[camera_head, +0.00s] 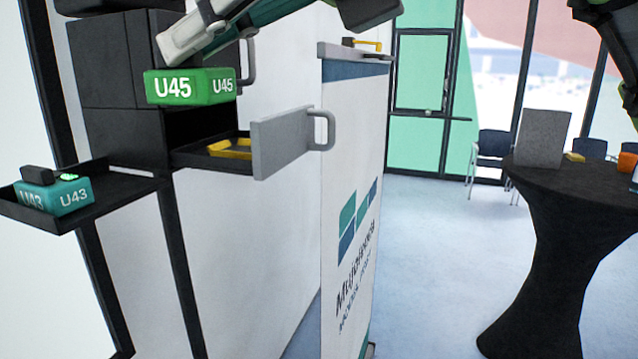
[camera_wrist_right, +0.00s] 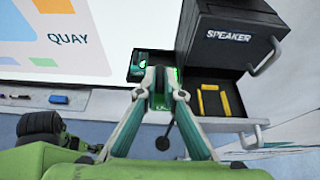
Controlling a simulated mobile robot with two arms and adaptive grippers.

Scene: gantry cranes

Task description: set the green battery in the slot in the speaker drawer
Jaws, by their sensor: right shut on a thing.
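The green battery (camera_head: 188,87), marked U45, is held in the air by my right gripper (camera_head: 190,50). It is above and to the left of the open drawer (camera_head: 285,138). In the right wrist view, the two fingers (camera_wrist_right: 160,80) are shut on the green battery (camera_wrist_right: 157,101). The drawer is pulled out, and a yellow slot frame (camera_head: 231,148) lies in it. The slot frame also shows in the wrist view (camera_wrist_right: 227,100), right of the fingers. The cabinet above the drawer is labelled SPEAKER (camera_wrist_right: 229,35). My left gripper does not show.
A white panel (camera_head: 350,200) stands right of the drawer. A black round table (camera_head: 580,185) is farther right. Open floor lies between.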

